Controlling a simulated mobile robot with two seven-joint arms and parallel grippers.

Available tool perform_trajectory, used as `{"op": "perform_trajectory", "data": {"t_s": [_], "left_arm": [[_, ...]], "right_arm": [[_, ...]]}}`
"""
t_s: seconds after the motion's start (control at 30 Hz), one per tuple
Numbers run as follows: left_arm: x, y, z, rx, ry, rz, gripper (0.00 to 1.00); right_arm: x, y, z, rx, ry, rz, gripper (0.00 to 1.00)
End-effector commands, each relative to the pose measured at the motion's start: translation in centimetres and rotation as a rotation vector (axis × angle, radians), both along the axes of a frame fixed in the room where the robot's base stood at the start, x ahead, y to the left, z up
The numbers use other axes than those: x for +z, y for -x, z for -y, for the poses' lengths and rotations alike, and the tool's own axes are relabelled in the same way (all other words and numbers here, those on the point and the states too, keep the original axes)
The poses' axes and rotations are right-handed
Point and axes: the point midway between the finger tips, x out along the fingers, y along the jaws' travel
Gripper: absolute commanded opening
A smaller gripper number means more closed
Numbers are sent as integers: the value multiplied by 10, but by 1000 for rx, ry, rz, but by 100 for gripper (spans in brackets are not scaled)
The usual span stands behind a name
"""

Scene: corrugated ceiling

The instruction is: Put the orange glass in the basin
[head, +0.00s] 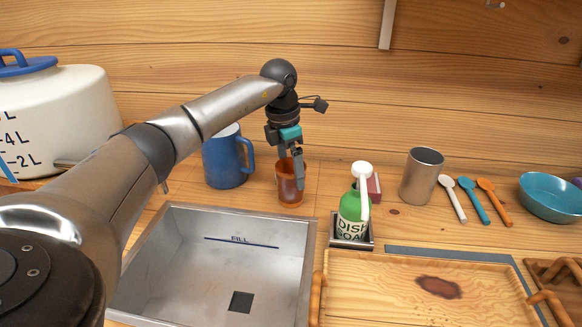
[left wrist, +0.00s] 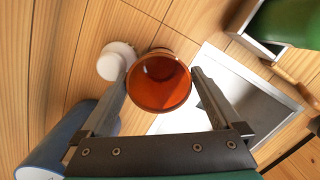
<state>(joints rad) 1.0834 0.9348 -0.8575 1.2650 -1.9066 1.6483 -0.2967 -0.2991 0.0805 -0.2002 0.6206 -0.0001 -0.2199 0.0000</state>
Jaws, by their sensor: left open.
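The orange glass (head: 287,186) stands upright on the wooden counter behind the basin. In the left wrist view I look down into the open mouth of the orange glass (left wrist: 160,80), which appears empty. My left gripper (head: 291,168) is open, pointing down at the glass, with one finger in front of it in the head view. In the left wrist view the fingers of my left gripper (left wrist: 163,78) lie on either side of the glass; contact cannot be told. The grey metal basin (head: 195,265), marked FILL, is empty, with a dark square drain. My right gripper is not in view.
A blue mug (head: 222,160) stands close left of the glass, and a green dish soap bottle (head: 353,212) on a small tray to its right. A wooden tray (head: 400,290) lies right of the basin. A small white round object (left wrist: 115,60) is beside the glass.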

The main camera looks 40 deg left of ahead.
Motion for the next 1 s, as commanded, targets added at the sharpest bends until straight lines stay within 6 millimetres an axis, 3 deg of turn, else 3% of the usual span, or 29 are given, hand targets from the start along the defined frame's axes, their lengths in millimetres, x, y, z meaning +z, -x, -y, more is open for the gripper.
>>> {"op": "perform_trajectory", "data": {"t_s": [0.17,0.5,0.63,0.8,1.0], "left_arm": [[16,1,-1,1,-1,0,100],[89,9,-5,1,-1,3,100],[109,11,-6,1,-2,1,100],[121,13,-6,5,-2,-1,100],[115,17,-4,128,-26,11,100]], "right_arm": [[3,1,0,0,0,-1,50],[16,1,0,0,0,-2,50],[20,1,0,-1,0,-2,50],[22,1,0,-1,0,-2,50],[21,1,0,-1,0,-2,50]]}}
